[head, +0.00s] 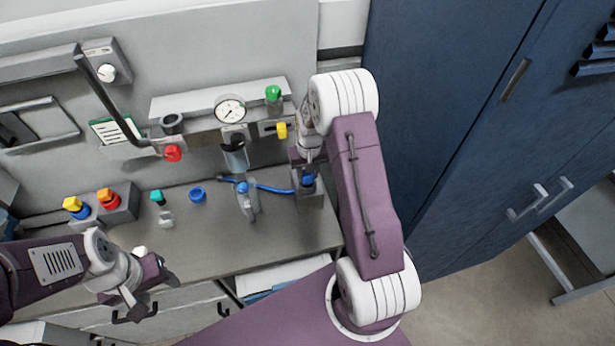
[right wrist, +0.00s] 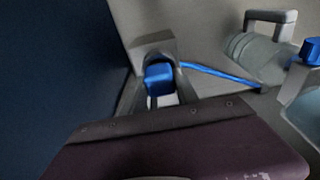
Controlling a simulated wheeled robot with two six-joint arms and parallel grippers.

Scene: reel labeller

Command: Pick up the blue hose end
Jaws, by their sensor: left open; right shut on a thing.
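The blue hose end (head: 308,180) is at the right end of the bench, at a small grey block (head: 312,201). It also shows in the right wrist view (right wrist: 158,79), between the fingers. My right gripper (head: 305,172) reaches down from above and is shut on it; the fingertips are partly hidden by my arm in the head view. I cannot tell whether the end is clear of the block. The blue hose (head: 272,189) runs left from it. My left gripper (head: 158,286) is open and empty at the bench's front left.
A grey fitting with a blue cap (head: 243,189) stands left of the hose end. A gauge (head: 230,110) and coloured knobs line the back. A dark blue cabinet (head: 440,120) closes the right side.

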